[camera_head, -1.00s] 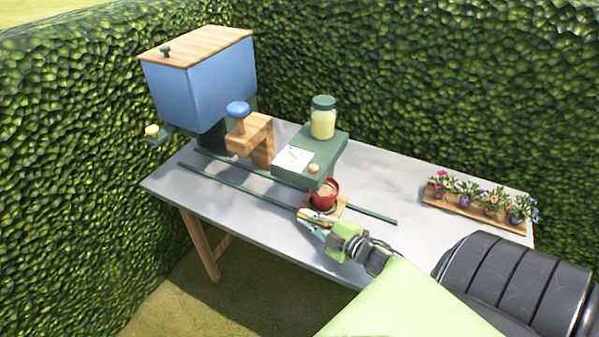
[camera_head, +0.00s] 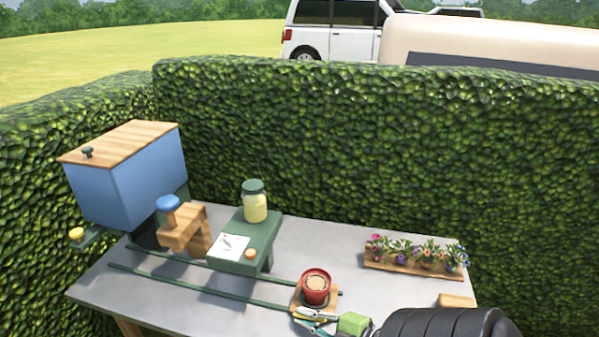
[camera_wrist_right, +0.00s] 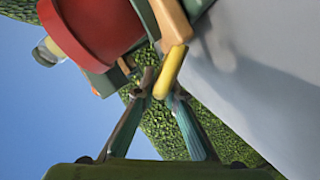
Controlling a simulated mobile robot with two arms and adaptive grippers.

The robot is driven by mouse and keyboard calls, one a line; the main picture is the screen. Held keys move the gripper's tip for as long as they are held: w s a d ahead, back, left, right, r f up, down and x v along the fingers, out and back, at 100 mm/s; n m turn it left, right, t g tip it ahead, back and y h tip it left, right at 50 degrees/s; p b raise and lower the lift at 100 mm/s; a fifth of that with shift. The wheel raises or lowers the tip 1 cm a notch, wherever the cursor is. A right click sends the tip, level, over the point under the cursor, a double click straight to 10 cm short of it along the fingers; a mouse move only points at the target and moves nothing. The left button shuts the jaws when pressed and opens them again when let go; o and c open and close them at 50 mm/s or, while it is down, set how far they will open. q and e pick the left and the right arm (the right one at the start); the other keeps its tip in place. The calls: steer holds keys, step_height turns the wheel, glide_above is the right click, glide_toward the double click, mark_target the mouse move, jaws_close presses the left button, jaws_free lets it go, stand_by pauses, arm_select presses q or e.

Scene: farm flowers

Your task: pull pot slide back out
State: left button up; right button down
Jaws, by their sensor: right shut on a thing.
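The pot slide (camera_head: 300,304) is a small wooden board on two green rails (camera_head: 215,288), near their right end. A red pot (camera_head: 316,288) with brown contents stands upright on it, clear of the green shelf (camera_head: 262,252). My right gripper (camera_head: 317,319) is at the slide's front edge. In the right wrist view, my right gripper (camera_wrist_right: 160,93) is shut on a yellow rod-like handle (camera_wrist_right: 171,72) at the slide's wooden edge (camera_wrist_right: 172,22); the red pot (camera_wrist_right: 95,32) is just beyond. My left gripper is not in view.
A blue hopper (camera_head: 130,178) and a wooden press with a blue knob (camera_head: 167,203) stand at the left. A jar (camera_head: 255,202) is on the shelf. A flower tray (camera_head: 413,266) is at the right. A small wooden block (camera_head: 457,300) lies nearer.

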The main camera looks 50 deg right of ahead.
steer(key=shift+d+r, duration=0.1)
steer(key=shift+d, duration=0.15)
steer(key=c, duration=2.3)
jaws_free()
steer(key=shift+o, duration=0.8)
steer(key=shift+s, duration=0.2)
steer(key=v, duration=0.7)
steer(key=shift+s, duration=0.25)
